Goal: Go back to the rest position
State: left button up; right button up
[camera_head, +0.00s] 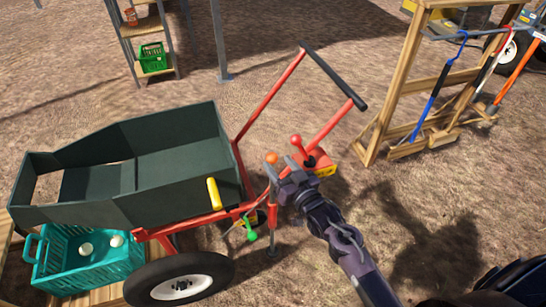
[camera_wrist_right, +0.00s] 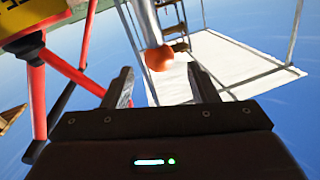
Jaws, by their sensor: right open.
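A red ball lever (camera_head: 296,141) stands just behind the gripper. My left gripper is not in view.
A teal crate (camera_head: 80,270) holds white onions. A wooden tool rack (camera_head: 385,100) stands at right. Open dirt ground lies between.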

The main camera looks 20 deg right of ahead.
jog(key=shift+s+d, duration=0.15)
jog(key=shift+s, duration=0.55)
jog(key=s+f+g+h+p, duration=0.1)
jog(key=s+f+g, duration=0.45)
jog(key=f, duration=0.95)
jog(key=s+f+g+h, duration=0.1)
jog(key=s+f+g, duration=0.2)
jog(key=s+f, duration=0.9)
jog(key=s+d+f+n+g+h, duration=0.1)
jog(key=s+f+g, duration=0.3)
jog(key=s+f, duration=0.5)
jog(key=s+d+f+n+g+h+p, duration=0.1)
jog(key=s+d+f+g, duration=0.2)
jog(key=s+f, duration=0.6)
jog(key=s+g, duration=0.1)
jog(key=s, duration=0.7)
jog(key=shift+s+f, duration=0.3)
jog(key=shift+f, duration=0.05)
